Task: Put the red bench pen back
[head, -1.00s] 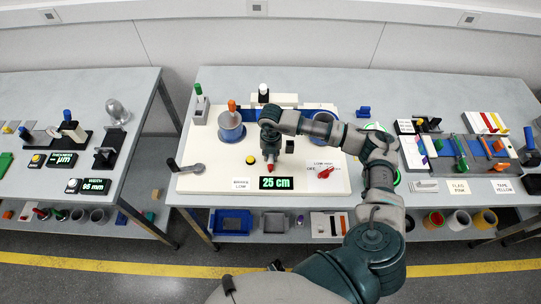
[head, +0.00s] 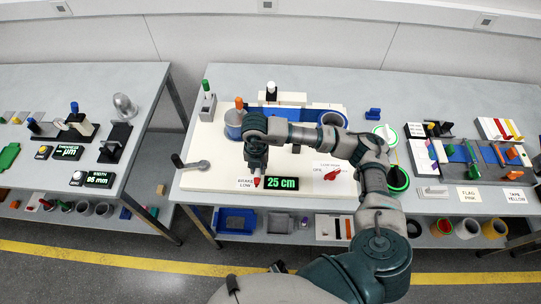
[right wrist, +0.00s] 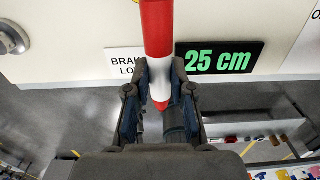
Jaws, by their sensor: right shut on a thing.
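My right gripper (head: 256,170) is over the front of the white board, beside the BRAKE LOW label and the 25 cm display. It is shut on the red bench pen (head: 257,183), of which only a small red end shows below the fingers in the head view. In the right wrist view the pen (right wrist: 158,30) is red with a white section and a red tip, and runs between the two fingers of the gripper (right wrist: 160,92). A grey holder (head: 208,110) with a green-topped pen stands at the board's back left. My left gripper is not in view.
On the board (head: 215,140) are a blue cup (head: 233,125) with an orange-handled tool, a grey lever (head: 192,164), a red switch (head: 333,175) and a white block (head: 290,97) at the back. The 25 cm display (head: 282,184) is at the front edge.

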